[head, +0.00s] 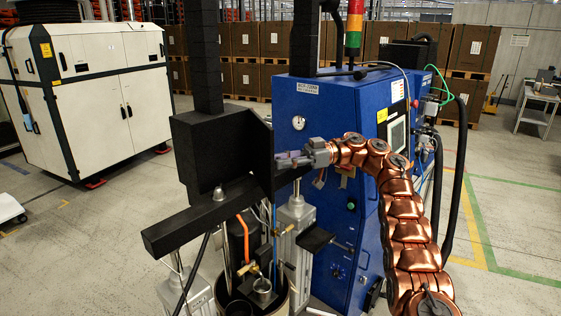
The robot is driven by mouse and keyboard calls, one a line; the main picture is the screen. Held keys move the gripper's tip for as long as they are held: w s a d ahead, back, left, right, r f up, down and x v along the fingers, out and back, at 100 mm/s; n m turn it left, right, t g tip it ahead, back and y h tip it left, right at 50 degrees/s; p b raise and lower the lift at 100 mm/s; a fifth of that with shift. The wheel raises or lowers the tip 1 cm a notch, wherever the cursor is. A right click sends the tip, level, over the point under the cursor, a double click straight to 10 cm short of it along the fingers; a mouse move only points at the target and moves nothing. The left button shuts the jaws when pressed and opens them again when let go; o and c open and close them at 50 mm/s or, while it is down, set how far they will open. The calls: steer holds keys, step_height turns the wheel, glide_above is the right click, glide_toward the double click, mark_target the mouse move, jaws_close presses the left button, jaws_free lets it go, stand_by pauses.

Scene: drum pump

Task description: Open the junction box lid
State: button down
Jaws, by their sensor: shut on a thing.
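The black junction box (201,155) is at the centre left, on the dark frame of the drum pump. Its lid (260,143) is a dark panel on the box's right side, facing my arm. My gripper (285,161) reaches in from the right, at the end of the copper-coloured arm. It is shut on the lid's right edge; the exact grip point is small and dark. I cannot tell how far the lid stands from the box, and the inside of the box is hidden.
A blue cabinet (310,145) stands close behind my gripper. A dark beam (185,226) juts out below the box, above an open drum (254,301) with hoses. A white machine (95,90) stands at the far left.

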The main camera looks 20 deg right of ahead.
steer(key=shift+d, duration=0.1)
steer(key=c, duration=1)
jaws_free()
steer(key=shift+o, duration=0.2)
steer(key=shift+c, duration=0.4)
